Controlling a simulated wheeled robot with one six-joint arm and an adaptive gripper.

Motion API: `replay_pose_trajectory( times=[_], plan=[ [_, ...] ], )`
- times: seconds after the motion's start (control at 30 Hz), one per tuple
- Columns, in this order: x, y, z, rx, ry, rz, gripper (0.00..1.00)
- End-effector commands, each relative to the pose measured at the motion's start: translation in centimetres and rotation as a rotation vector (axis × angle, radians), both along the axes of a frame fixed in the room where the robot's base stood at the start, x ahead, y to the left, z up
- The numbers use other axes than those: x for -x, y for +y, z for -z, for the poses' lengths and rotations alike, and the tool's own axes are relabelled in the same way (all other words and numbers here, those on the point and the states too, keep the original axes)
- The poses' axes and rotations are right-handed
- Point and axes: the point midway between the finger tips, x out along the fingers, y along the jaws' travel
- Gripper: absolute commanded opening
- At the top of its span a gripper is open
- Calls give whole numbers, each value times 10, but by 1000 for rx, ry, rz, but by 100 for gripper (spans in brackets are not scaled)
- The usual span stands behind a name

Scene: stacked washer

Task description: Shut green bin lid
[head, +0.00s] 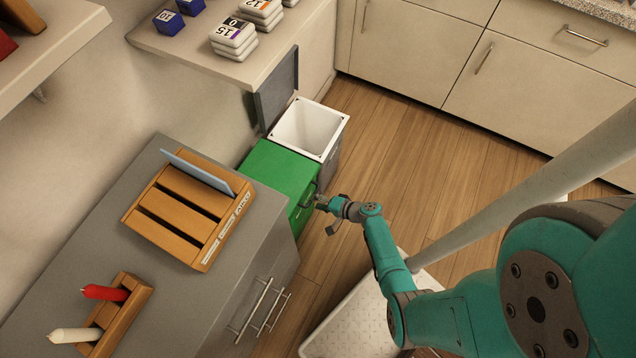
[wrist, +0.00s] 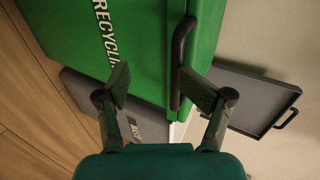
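The green bin (head: 298,216) stands beside the grey cabinet, and its green lid (head: 278,168) lies flat over the top, looking shut. In the wrist view the bin's front (wrist: 135,55) carries white lettering starting "RECYCL", and a dark handle (wrist: 181,60) sits along the edge by the lid. My gripper (head: 322,208) is at the front of the green bin, near the handle. In the wrist view my gripper (wrist: 160,88) is open, and the handle's end shows between the fingers, close to the right one. Whether a finger touches it I cannot tell.
A grey bin with a white rim (head: 312,128) stands behind the green one, its dark lid (head: 276,88) raised against the shelf side. The grey cabinet (head: 262,280) with bar handles is at front left. Wooden floor (head: 420,165) is clear to the right.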

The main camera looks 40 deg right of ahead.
Motion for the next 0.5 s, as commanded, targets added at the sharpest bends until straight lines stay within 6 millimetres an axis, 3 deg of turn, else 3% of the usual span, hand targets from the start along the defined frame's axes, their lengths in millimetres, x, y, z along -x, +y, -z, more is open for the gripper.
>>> replay_pose_trajectory(
  times=[0.5],
  plan=[
    [16,0,-1,-7,8,6,37]
  ],
)
